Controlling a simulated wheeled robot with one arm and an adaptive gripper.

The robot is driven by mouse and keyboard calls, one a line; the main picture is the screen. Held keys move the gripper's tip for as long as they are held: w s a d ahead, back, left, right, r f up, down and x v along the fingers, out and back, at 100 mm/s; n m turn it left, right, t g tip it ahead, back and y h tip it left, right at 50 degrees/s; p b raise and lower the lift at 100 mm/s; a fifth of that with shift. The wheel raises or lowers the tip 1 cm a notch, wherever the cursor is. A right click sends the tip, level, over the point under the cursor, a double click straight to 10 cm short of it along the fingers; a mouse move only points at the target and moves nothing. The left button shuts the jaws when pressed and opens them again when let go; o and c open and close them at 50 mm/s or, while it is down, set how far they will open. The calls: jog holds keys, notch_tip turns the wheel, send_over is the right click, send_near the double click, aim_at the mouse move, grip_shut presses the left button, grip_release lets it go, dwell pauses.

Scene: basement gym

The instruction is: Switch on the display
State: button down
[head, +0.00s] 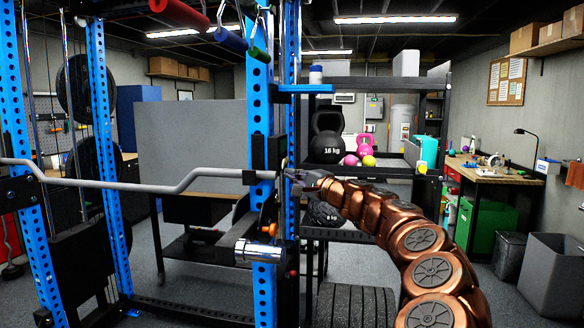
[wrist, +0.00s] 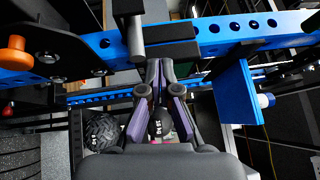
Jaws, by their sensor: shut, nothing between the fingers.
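A large flat grey panel (head: 190,140) stands on a dark stand behind the blue rack at left centre in the head view. I cannot tell whether it is the display; no lit screen or switch shows on it. My gripper (head: 290,174) reaches in from the right and is at the rack's right post, near the end of the curved bar. In the wrist view my gripper (wrist: 157,66) is shut and empty, its tips just below the blue post and a black block on it. I cannot tell whether they touch.
The blue rack post (head: 263,180) and the curved grey bar (head: 120,186) stand between my gripper and the panel. A shelf (head: 385,171) with kettlebells (head: 326,146) is behind my arm. A workbench (head: 490,173) and a grey bin (head: 550,272) are at right.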

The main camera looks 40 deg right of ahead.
jog(key=s+d+f+m+h, duration=0.2)
jog(key=s+d+m+h, duration=0.1)
jog(key=d, duration=0.6)
jog(key=shift+s+h, duration=0.25)
jog(key=shift+h, duration=0.15)
jog(key=p, duration=0.3)
send_near(283, 164)
jog(key=shift+w+d, duration=1.8)
jog(key=shift+d, duration=0.95)
jog(key=shift+w+a+r+p, duration=0.25)
jog(key=shift+w+a+p, duration=0.1)
jog(key=shift+w, duration=0.2)
jog(key=shift+w+a+r+p, duration=0.25)
jog(key=shift+w+a, duration=0.15)
jog(key=shift+w, duration=0.2)
jog(key=shift+w+a+r+p, duration=0.25)
jog(key=shift+w+a, duration=0.1)
jog(key=shift+w, duration=0.2)
